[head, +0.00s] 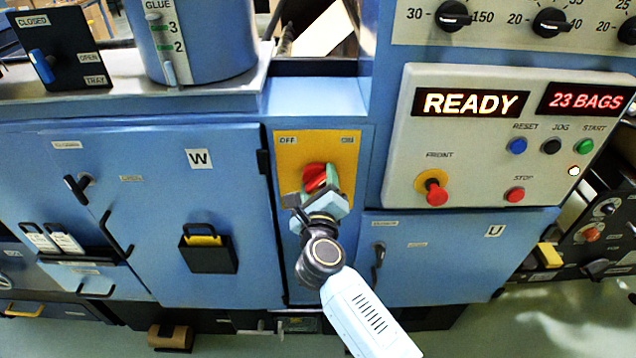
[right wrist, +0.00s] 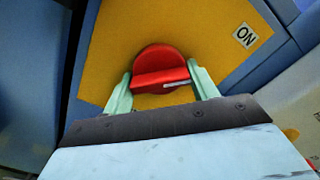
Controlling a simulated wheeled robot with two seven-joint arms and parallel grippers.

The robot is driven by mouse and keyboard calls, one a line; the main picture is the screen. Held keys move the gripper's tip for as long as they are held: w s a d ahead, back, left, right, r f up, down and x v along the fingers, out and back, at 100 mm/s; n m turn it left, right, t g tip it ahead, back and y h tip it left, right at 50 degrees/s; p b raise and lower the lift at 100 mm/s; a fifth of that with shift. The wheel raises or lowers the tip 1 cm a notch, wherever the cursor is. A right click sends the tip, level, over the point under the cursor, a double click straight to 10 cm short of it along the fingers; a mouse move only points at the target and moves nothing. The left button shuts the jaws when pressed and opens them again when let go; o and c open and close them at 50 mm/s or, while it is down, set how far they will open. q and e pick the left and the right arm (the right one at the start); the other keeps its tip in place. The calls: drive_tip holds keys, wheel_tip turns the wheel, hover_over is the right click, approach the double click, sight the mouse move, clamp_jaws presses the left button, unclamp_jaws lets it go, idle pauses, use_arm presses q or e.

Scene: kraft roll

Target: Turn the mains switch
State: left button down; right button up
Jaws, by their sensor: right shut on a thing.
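The mains switch (head: 315,176) is a red rotary knob on a yellow plate (head: 290,150) in the middle of the blue machine. The plate has an OFF label at its upper left and an ON label at its upper right. My right gripper (head: 322,190) is at the knob, and its two pale green fingers are shut on it from both sides. In the right wrist view the knob (right wrist: 160,62) sits between the fingertips (right wrist: 162,85). A white mark on the knob's bar points toward the right finger in that view. My left gripper is not in view.
Right of the switch is a control panel (head: 490,150) with a lit READY display and several buttons, including a red emergency-stop knob (head: 436,192). A blue door (head: 200,220) marked W is on the left. A glue tank (head: 195,40) stands above it.

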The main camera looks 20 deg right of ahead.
drive_tip(key=shift+r+n+p, duration=0.15)
drive_tip(key=shift+n+p, duration=0.45)
drive_tip(key=shift+p, duration=0.15)
drive_tip(key=n+p, duration=0.4)
drive_tip(key=p, duration=0.1)
drive_tip(key=shift+r+n+p, duration=0.1)
drive_tip(key=shift+n+p, duration=0.2)
drive_tip(key=shift+n, duration=0.1)
drive_tip(key=shift+n+p, duration=0.75)
drive_tip(key=shift+n, duration=0.15)
drive_tip(key=n+p, duration=0.3)
drive_tip(key=n, duration=0.2)
drive_tip(key=shift+p, duration=0.35)
drive_tip(key=shift+n+p, duration=1.1)
drive_tip(key=shift+n, duration=1.4)
drive_tip(key=o, duration=1)
drive_tip(key=shift+s, duration=0.15)
drive_tip(key=v, duration=1.3)
